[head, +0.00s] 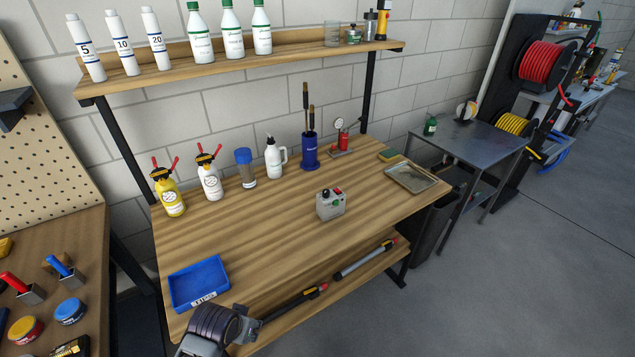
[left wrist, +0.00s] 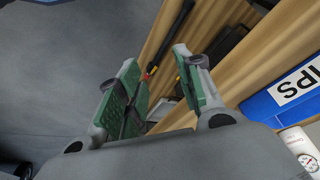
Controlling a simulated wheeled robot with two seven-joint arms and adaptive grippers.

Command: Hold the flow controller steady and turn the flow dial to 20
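The dial's setting is too small to read. My left gripper (head: 248,325) is at the bench's front edge, near the blue tray and well apart from the controller. In the left wrist view its green-padded fingers (left wrist: 157,62) are spread with nothing between them. My right gripper is not in view.
A blue tray (head: 174,293) lies at the bench's front left. Bottles, a blue holder (head: 309,152) and a small gauge device (head: 340,145) line the back. White tubes marked 5, 10 and 20 (head: 154,40) stand on the shelf. The bench between tray and controller is clear.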

